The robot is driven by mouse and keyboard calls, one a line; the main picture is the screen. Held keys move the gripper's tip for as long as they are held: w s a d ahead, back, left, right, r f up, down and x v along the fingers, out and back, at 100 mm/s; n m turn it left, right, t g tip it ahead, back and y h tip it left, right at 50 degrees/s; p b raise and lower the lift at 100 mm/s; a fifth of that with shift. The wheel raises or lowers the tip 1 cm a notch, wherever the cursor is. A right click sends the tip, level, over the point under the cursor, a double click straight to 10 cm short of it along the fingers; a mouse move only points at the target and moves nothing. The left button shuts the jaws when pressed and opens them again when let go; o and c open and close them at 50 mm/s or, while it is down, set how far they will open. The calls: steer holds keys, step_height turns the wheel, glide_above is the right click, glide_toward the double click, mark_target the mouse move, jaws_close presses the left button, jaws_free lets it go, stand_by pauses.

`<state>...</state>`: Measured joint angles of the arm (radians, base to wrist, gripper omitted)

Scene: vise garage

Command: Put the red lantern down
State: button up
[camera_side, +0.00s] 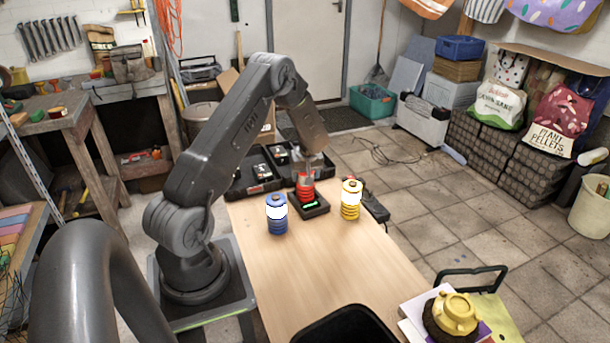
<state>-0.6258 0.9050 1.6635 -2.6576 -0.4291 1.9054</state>
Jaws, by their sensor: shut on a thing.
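The red lantern (305,189) is at the far part of the wooden table, over a small black pad with a green light (311,206). My gripper (306,174) points down from above and is shut on the top of the red lantern. The lantern is upright. I cannot tell whether its base touches the pad. The arm's end hides the lantern's top.
A blue lantern (277,213) stands close on the left and a yellow lantern (350,199) on the right. An open black case (257,188) lies behind. A black bin (345,325) is at the near edge. The table's middle (315,270) is clear.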

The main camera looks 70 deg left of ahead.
steer(key=shift+f, duration=0.45)
steer(key=o, duration=1.4)
